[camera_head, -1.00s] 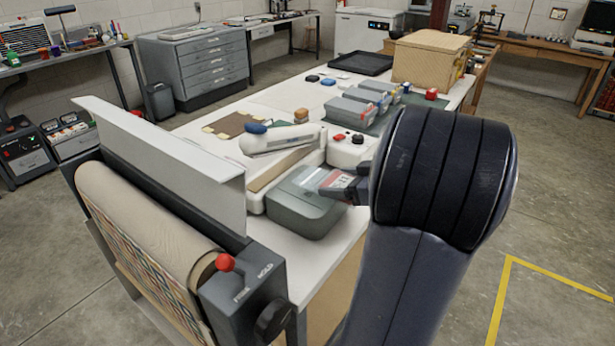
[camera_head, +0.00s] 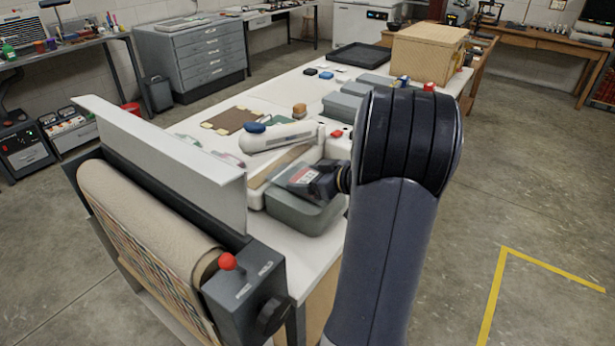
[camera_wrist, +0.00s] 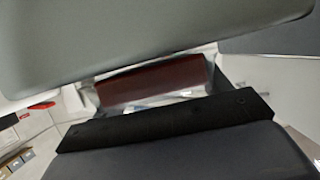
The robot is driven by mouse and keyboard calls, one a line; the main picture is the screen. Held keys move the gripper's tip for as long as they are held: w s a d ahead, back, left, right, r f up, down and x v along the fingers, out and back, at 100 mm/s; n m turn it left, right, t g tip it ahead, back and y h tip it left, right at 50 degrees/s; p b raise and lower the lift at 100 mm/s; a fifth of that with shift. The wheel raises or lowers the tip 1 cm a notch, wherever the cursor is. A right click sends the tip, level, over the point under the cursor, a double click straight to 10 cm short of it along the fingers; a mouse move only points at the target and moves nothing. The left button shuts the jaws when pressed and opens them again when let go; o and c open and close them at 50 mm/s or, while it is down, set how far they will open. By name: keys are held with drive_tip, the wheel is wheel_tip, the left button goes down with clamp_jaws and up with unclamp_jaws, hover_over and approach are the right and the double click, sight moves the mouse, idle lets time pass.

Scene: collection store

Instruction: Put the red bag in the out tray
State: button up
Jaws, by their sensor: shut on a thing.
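My gripper (camera_head: 318,184) is shut on the red bag (camera_head: 302,176), which shows a dark red part and a pale label. The bag is over the grey-green bin (camera_head: 292,212) on the near end of the table; I cannot tell whether it touches the bin. In the wrist view the bag (camera_wrist: 152,84) is a dark red block with clear film around it, beside a black jaw bar. A large grey-green surface hides part of it. A shallow black tray (camera_head: 358,58) lies at the far end of the table; no out label is readable.
A roll stand with a red knob (camera_head: 228,261) and an upright pale panel (camera_head: 160,147) stands at the near left. A white device (camera_head: 280,137) and grey boxes (camera_head: 345,105) are on the table. A wicker box (camera_head: 428,54) is at its far right. Floor at right is clear.

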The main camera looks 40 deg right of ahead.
drive_tip(key=shift+f+b, duration=0.15)
drive_tip(key=shift+b, duration=0.25)
drive_tip(key=o, duration=1)
drive_tip(key=shift+o, duration=0.2)
drive_tip(key=shift+r+p, duration=0.2)
drive_tip(key=shift+p, duration=0.1)
